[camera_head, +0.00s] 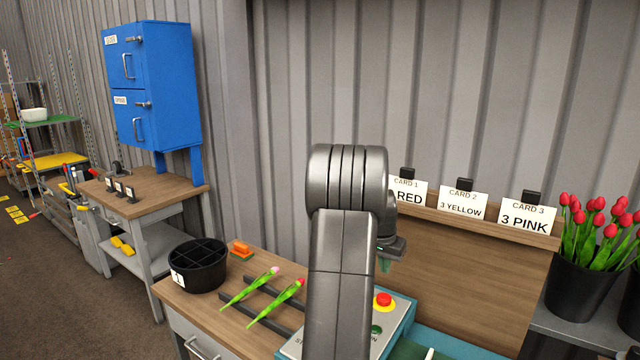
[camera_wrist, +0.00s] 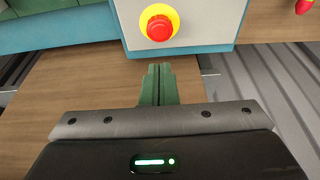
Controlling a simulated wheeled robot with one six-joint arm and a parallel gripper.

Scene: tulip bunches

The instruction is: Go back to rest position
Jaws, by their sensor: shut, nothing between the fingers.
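My gripper (camera_wrist: 158,72) is shut with nothing between its green fingers in the wrist view. It hangs in the air above the wooden table, close to the grey control panel with the red button (camera_wrist: 159,28). In the head view my arm rises in front of the panel, and my gripper (camera_head: 384,264) shows partly behind it, pointing down. The red button (camera_head: 384,299) on its yellow ring shows just right of my arm. My arm hides part of the table and panel.
Two tulips, one pink (camera_head: 250,287) and one red (camera_head: 276,303), lie on dark rails on the table. A black divided bucket (camera_head: 198,265) and an orange-and-green item (camera_head: 241,250) stand left. Cards line a wooden board (camera_head: 470,275). A black bucket (camera_head: 577,290) of red tulips stands right.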

